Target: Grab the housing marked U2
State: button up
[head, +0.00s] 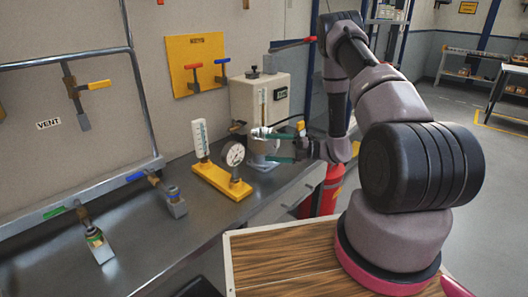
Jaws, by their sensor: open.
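No mark reading U2 is legible in the head view. Two small metal housings lie on the grey bench: one housing with a green-handled valve (97,246) at the front left, and one with a blue-handled valve (173,201) to its right. A larger pale grey housing (247,103) stands at the back with a dark tag (281,93) too small to read. My gripper (264,147) has green fingers, spread open, in front of the pale housing's lower part and right of a dial gauge (235,155). I see nothing held between the fingers; contact with the housing cannot be told.
A yellow base (221,181) carries the gauge and a white scale block (200,140) left of my gripper. A metal pipe frame (140,100) rises at the left. A red extinguisher (325,190) stands beyond the bench edge. The bench's front middle is clear.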

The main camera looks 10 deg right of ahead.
aim_at(266, 147)
jog(key=x, duration=0.5)
grip_shut()
